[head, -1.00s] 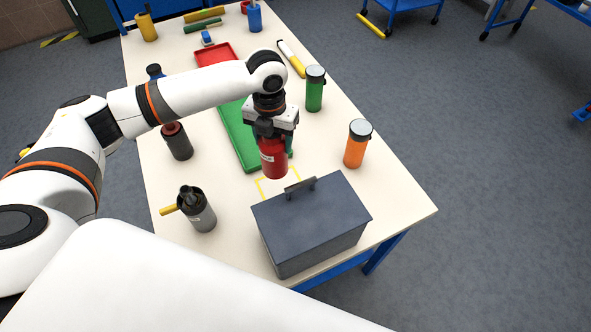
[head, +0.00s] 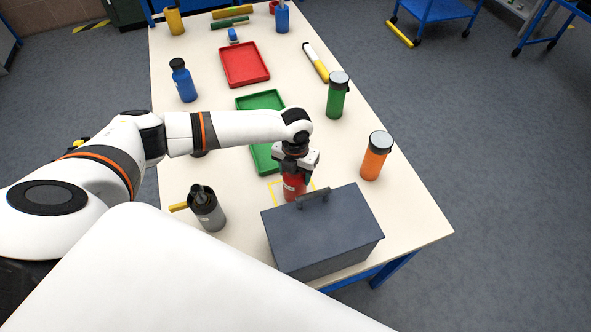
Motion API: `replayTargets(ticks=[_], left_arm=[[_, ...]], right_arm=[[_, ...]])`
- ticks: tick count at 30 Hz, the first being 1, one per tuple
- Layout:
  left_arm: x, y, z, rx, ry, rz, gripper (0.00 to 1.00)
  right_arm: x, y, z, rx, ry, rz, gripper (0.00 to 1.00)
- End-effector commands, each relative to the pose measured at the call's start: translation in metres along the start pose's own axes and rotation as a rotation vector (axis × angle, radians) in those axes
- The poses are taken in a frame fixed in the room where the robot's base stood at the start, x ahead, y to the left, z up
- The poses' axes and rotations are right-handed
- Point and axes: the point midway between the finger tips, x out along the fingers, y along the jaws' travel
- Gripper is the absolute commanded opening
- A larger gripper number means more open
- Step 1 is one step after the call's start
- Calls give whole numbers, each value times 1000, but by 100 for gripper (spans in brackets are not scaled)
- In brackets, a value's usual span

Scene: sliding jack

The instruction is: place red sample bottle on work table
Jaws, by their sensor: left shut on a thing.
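The red sample bottle (head: 293,188) is upright in my left gripper (head: 294,174), which is shut on its top. The bottle is over or on the yellow outlined square (head: 274,196) on the work table (head: 405,215), just behind the dark grey box. I cannot tell whether its base touches the table, because the box's handle and top edge are close in front of it. My right gripper is not in view.
The dark grey box (head: 325,232) stands right in front of the bottle. A green tray (head: 262,100) lies behind the gripper, partly covered by my arm. An orange bottle (head: 376,155) and a green bottle (head: 337,94) stand to the right. A grey container (head: 208,210) stands at left.

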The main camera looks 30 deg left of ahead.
Motion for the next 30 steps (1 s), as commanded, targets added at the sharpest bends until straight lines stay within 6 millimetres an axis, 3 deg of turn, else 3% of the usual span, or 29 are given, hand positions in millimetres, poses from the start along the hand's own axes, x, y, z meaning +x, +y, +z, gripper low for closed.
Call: replayTargets(ticks=[10, 11, 14, 25, 30], left_arm=[[4, 1, 0, 1, 1, 1, 21], [3, 0, 0, 1, 1, 1, 66], [3, 0, 0, 1, 1, 1, 82], [-2, 0, -1, 0, 2, 1, 83], [-26, 0, -1, 2, 5, 2, 83]], right_arm=[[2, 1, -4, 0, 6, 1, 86], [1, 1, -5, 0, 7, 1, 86], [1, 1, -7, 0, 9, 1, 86], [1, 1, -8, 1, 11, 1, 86], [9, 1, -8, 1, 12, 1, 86]])
